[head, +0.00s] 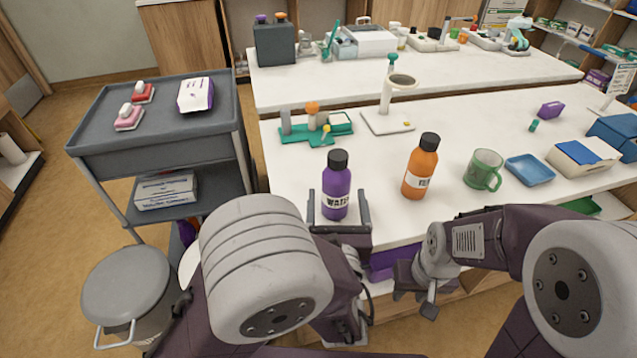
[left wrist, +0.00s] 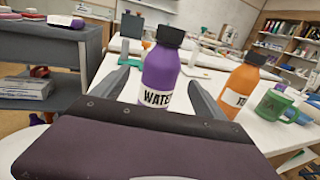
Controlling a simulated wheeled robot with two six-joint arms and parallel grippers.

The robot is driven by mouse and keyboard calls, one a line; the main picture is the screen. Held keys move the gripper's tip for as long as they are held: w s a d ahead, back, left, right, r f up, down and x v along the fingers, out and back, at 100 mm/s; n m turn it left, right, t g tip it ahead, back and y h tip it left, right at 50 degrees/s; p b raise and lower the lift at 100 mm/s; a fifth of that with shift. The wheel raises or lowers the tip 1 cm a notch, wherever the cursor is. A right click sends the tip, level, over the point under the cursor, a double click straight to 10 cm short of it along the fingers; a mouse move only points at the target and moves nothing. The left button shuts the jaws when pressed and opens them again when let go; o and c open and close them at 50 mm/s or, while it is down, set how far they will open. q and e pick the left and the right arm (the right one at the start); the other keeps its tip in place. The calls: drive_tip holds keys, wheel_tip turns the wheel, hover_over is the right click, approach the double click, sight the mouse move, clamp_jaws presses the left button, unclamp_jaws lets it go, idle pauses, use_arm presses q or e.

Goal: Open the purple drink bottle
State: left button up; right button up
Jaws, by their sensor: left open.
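The purple drink bottle (head: 336,188) stands upright on the white table near its front edge, with a black cap (head: 338,160) on it and a white label reading "WATER". It also shows in the left wrist view (left wrist: 160,75). My left gripper (head: 339,205) is open, with one finger on each side of the bottle's lower body. In the left wrist view the bottle stands between the two fingers, and I cannot tell whether either touches it. My right gripper (head: 415,298) hangs low at the table's front edge, away from the bottle; its jaw opening is unclear.
An orange bottle (head: 420,168) stands to the right, then a green mug (head: 484,169) and a blue tray (head: 529,170). Behind are a teal rack (head: 290,136) and a white stand (head: 386,122). A grey cart (head: 160,112) stands left of the table.

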sight(338, 190)
use_arm(q)
drive_tip(key=shift+w+d, duration=0.1)
drive_tip(key=shift+w, duration=0.1)
drive_tip(key=w, duration=0.3)
drive_tip(key=shift+w, duration=0.15)
drive_tip(key=shift+w+a, duration=0.2)
drive_tip(key=shift+w, duration=0.35)
drive_tip(key=w, duration=0.4)
drive_tip(key=shift+w+a+f, duration=0.1)
drive_tip(key=shift+w+f, duration=0.1)
drive_tip(key=shift+s+r, duration=0.1)
drive_tip(key=shift+s, duration=0.05)
drive_tip(key=shift+c, duration=0.3)
